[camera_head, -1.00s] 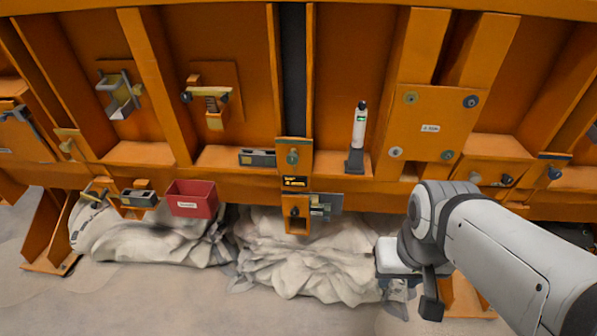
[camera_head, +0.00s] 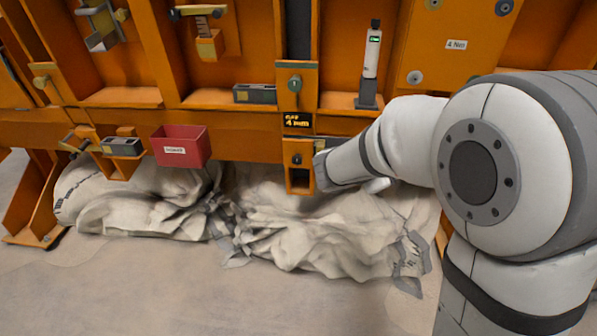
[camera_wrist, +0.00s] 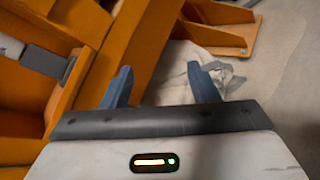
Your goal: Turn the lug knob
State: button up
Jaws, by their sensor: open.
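Several round knobs show on the orange frame in the head view. A small dark knob (camera_head: 297,160) sits lower, above a square opening. Other knobs are on the plate labelled 4 Nm (camera_head: 456,45). I cannot tell which is the lug knob. My gripper is open and empty in the wrist view (camera_wrist: 160,78), its blue-grey fingers apart. It points past an orange beam toward the floor and cloth. In the head view my wrist is just right of the square opening.
A red bin (camera_head: 181,147) hangs at the left on the lower rail. A white cylindrical device (camera_head: 372,55) stands in a dark holder on the ledge. Crumpled pale sacks (camera_head: 300,225) lie under the frame. The floor in front is clear.

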jog(key=w+a+f+n+t+y+b, duration=0.2)
jog(key=w+a+f+n+t+b, duration=0.3)
jog(key=w+a+f+n, duration=0.3)
jog(key=n+t+y+b, duration=0.3)
jog(key=n+y+b, duration=0.2)
jog(key=n+y, duration=0.25)
send_near(297, 161)
jog(key=shift+h, duration=0.35)
jog(key=w+b, duration=0.1)
jog(key=w, duration=0.6)
jog(key=shift+a+f, duration=0.1)
jog(key=shift+a, duration=0.05)
jog(key=shift+w+b, duration=0.35)
jog(key=shift+w, duration=0.35)
jog(key=shift+c, duration=0.3)
jog(key=c, duration=0.7)
jog(key=shift+a, duration=0.15)
jog(key=shift+c, duration=0.8)
jog(key=shift+n, duration=0.25)
